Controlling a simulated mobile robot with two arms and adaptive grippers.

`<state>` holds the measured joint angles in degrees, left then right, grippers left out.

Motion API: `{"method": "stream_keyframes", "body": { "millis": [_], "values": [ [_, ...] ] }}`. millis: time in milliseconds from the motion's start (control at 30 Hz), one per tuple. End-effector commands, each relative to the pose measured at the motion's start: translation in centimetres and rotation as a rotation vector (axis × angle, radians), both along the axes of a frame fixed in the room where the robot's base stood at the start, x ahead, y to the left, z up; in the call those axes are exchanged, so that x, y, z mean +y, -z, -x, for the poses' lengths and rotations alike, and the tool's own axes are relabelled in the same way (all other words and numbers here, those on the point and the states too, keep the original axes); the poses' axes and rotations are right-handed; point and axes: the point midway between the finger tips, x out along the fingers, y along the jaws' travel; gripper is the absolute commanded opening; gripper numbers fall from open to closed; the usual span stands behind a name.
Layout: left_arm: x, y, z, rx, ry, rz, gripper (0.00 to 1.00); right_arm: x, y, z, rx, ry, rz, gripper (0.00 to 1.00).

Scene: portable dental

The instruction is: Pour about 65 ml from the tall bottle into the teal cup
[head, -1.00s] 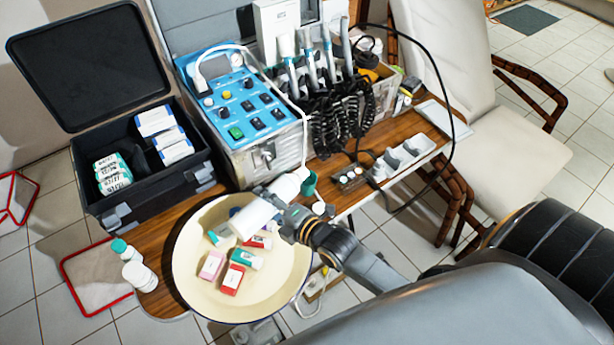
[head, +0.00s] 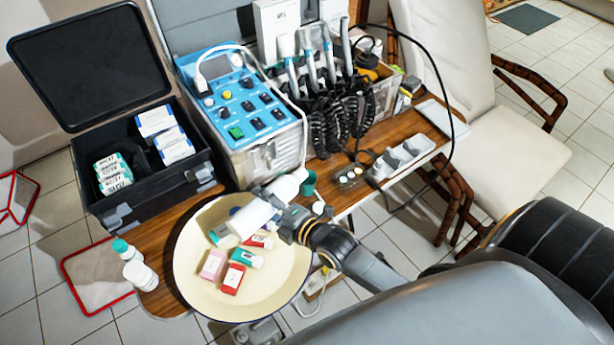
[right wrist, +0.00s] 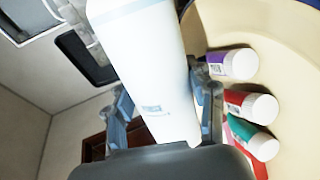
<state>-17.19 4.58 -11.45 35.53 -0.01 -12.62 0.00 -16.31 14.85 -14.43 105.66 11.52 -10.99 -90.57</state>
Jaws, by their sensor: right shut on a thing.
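The tall bottle (head: 251,219) is white and tipped well over in the head view, its upper end pointing up and right in the picture. My right gripper (head: 274,203) is shut around it, above the far right part of the round tray. The right wrist view shows the white bottle body (right wrist: 150,75) between the two fingers. The teal cup (head: 308,184) stands on the wooden table beside the bottle's upper end. The bottle end partly covers the cup, and I cannot see any liquid or the cup's inside. My left gripper is not in view.
The cream round tray (head: 208,296) holds several small boxes and tubes. Behind stand the blue-topped dental unit (head: 245,105) with hoses and an open black case (head: 150,195). A power strip (head: 402,157) lies right of the cup.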

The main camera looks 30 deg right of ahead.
Motion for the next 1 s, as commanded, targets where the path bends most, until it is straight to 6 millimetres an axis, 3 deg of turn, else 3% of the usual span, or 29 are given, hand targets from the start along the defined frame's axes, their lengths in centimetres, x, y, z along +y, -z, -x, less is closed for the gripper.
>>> {"method": "stream_keyframes", "body": {
  "millis": [1000],
  "values": [
    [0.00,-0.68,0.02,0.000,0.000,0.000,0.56,-0.03,-0.64,-0.04,0.011,0.000,-0.040,0.15]
  ]
}}
